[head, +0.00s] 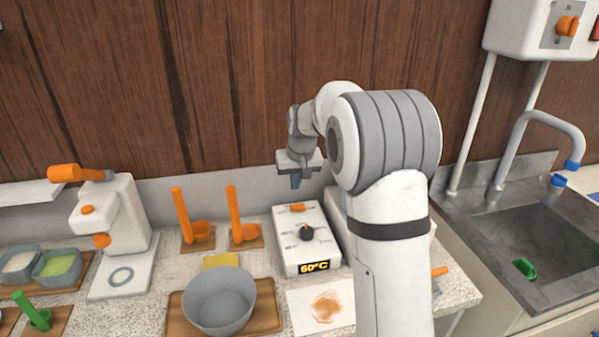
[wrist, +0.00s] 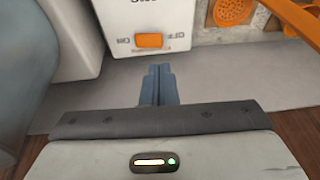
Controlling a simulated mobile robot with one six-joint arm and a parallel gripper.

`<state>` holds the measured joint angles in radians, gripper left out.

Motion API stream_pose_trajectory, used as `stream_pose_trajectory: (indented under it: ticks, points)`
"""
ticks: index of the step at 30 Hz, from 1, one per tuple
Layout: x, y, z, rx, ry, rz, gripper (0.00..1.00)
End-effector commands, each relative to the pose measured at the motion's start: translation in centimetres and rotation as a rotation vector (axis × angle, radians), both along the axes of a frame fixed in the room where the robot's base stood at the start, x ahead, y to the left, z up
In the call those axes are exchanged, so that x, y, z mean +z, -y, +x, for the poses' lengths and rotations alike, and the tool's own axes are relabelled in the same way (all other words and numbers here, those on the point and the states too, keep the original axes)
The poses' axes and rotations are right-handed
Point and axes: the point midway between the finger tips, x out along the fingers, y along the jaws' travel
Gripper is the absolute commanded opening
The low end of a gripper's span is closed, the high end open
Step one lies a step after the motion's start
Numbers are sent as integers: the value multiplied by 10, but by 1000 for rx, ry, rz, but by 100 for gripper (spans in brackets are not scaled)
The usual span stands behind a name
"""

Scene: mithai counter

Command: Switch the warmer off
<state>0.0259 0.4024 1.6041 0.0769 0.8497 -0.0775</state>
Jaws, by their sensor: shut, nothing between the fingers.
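The warmer (head: 292,255) is a white box on the counter with a black knob (head: 307,233) and a lit display reading 60°C (head: 314,267). Its orange switch (head: 297,207) is near the back end of its top. In the wrist view the orange switch (wrist: 149,41) sits between two small labels near the edge of the white panel. My gripper (head: 296,184) is above the back end of the warmer. In the wrist view my gripper's blue fingers (wrist: 160,70) are together and empty, pointing toward the switch with a gap. I cannot tell which way the switch is set.
Two orange-handled tools (head: 188,225) stand on wooden mats left of the warmer. A grey bowl (head: 219,300) on a tray is front left. A stained white sheet (head: 322,306) lies in front. The wooden wall (head: 230,90) is close behind; a sink (head: 535,240) is right.

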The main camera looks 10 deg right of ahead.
Motion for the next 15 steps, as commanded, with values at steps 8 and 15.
stream_pose_trajectory:
  ticks: [8, 15]
  points:
    - [-53, -4, 11, 0, -3, 0, 0]
    - [-75, -7, 12, -1, 0, -1, 0]
